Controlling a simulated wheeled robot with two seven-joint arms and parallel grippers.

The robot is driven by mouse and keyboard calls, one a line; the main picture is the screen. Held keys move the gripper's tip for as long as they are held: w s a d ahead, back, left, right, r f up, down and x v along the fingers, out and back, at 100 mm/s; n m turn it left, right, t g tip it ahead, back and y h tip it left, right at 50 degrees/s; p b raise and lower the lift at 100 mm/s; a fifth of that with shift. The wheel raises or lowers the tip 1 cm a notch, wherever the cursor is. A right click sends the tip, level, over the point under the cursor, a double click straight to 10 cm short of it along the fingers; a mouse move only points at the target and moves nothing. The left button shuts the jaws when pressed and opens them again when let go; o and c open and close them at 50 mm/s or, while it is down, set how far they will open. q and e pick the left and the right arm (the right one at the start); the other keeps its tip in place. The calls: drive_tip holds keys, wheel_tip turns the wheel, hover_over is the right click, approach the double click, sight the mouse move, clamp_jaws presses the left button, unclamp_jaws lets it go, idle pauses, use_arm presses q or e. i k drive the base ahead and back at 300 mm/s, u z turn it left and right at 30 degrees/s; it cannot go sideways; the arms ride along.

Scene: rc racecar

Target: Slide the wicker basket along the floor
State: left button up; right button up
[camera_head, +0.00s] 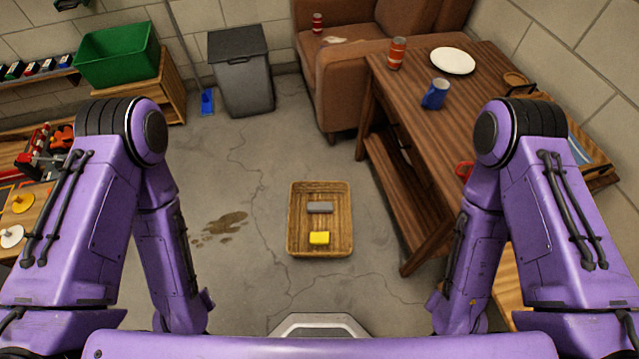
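The wicker basket (320,246) is a shallow, tan, rectangular basket on the grey concrete floor, in the lower middle of the head view. A grey block (320,207) and a smaller yellow block (319,238) lie inside it. My two purple arms come in from the left and right and bend downward on either side of the basket, apart from it. Neither gripper shows; both arms' lower ends run out of sight behind my own body parts at the bottom of the picture.
A wooden table (455,113) with a lower shelf stands right of the basket. A brown armchair (345,85) and grey bin (241,80) stand behind. A brown stain (222,224) marks the floor at left. The floor around the basket is clear.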

sight(338, 225)
drive_tip(key=u, duration=0.85)
drive_tip(key=i, duration=0.7)
drive_tip(key=z, duration=2.1)
